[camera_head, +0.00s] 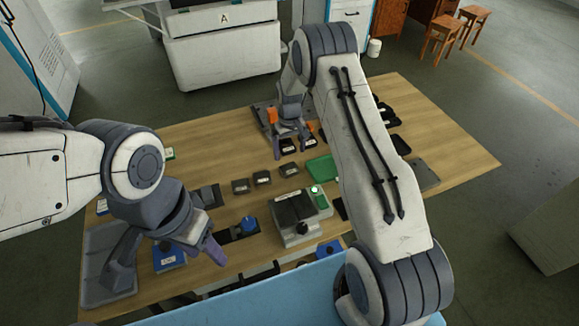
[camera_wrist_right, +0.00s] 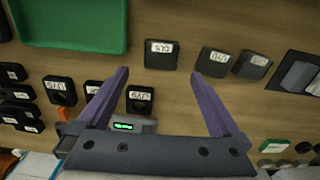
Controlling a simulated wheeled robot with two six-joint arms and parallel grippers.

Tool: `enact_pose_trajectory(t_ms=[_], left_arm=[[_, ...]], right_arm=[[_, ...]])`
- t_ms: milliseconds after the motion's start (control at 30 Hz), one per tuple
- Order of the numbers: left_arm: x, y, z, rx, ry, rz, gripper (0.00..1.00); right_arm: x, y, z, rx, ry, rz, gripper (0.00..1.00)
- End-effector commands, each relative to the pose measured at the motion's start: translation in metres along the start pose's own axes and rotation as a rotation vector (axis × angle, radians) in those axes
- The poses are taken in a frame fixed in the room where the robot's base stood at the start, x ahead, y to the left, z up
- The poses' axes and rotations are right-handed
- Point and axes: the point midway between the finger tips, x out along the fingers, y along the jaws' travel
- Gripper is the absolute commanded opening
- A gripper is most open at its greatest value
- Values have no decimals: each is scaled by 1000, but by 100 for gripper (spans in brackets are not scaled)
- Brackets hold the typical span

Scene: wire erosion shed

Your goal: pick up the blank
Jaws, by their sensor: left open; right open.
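Which piece is the blank I cannot tell; several small dark blocks with white labels lie on the wooden table. In the right wrist view one labelled block (camera_wrist_right: 161,54) lies just beyond and between the fingertips of my right gripper (camera_wrist_right: 160,74), which is open and empty. In the head view that block (camera_head: 289,170) is at the right end of a row with two others (camera_head: 262,178) (camera_head: 240,186). My right gripper (camera_head: 292,153) points down above the table there. My left gripper (camera_head: 165,262) is open at the table's near left.
A green tray (camera_head: 322,168) lies right of the row. A grey device (camera_head: 297,218) stands nearer me, and blue-topped items (camera_head: 168,257) lie near left. A grey tray (camera_head: 97,250) is at the left edge.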

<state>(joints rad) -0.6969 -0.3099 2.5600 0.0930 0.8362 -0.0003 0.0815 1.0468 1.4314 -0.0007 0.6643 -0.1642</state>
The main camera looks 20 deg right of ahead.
Motion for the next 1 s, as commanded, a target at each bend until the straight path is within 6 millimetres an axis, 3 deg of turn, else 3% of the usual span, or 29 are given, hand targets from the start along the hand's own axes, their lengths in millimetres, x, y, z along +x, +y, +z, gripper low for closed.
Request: enact_pose_trajectory(t_ms=[633, 967, 1000], left_arm=[[-31, 2, -2, -2, 0, 0, 50], [-31, 2, -2, -2, 0, 0, 50], [-31, 2, -2, -2, 0, 0, 50]], right_arm=[[73, -3, 2, -1, -1, -1, 100], [82, -2, 2, -1, 1, 0, 100], [82, -2, 2, -1, 1, 0, 88]])
